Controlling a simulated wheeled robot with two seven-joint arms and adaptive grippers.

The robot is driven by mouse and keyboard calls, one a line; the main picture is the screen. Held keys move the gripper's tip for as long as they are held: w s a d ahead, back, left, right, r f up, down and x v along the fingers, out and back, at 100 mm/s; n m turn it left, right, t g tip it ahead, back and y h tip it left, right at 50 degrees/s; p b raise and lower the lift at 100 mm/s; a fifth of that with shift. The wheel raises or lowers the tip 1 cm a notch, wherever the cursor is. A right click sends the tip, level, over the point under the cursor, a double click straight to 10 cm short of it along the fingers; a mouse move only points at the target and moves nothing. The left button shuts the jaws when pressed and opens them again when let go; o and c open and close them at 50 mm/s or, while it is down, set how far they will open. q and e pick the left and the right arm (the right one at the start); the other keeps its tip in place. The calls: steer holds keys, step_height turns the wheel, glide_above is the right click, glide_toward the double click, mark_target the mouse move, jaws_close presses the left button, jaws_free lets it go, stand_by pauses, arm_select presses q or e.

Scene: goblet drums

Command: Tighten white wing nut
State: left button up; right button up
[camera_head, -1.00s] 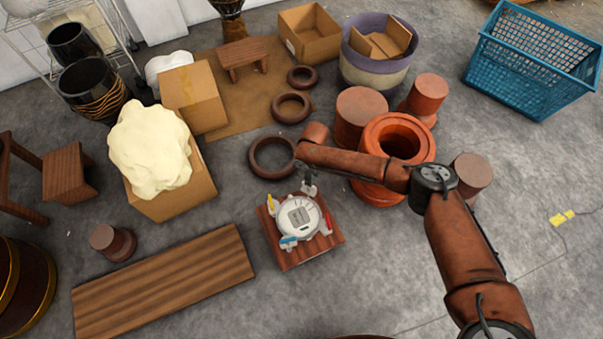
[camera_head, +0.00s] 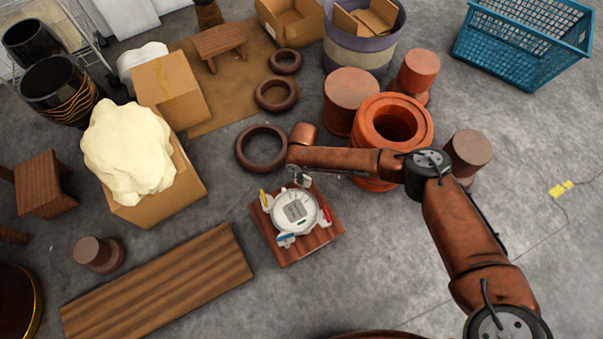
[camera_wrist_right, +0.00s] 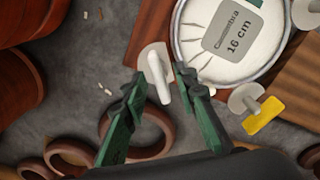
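The white wing nut (camera_wrist_right: 157,76) stands on its round base at the edge of the white drum head (camera_wrist_right: 232,35) in the right wrist view. My right gripper (camera_wrist_right: 158,80) has its green fingers apart, one on each side of the nut; contact cannot be told. In the head view my right gripper (camera_head: 302,178) is over the far edge of the drum head (camera_head: 295,211) and hides the white nut. A yellow wing nut (camera_wrist_right: 264,115) is nearby in the wrist view. A blue wing nut (camera_head: 286,240) is at the near edge. My left gripper is out of view.
The drum head lies on a small wooden board (camera_head: 270,243). A dark ring (camera_head: 240,148) lies just beyond it. An orange drum shell (camera_head: 425,125) stands right, below my arm. A long plank (camera_head: 160,285) lies left. Grey floor is free at lower right.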

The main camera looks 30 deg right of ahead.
steer(key=shift+r, duration=0.1)
steer(key=shift+c, duration=0.4)
jaws_close()
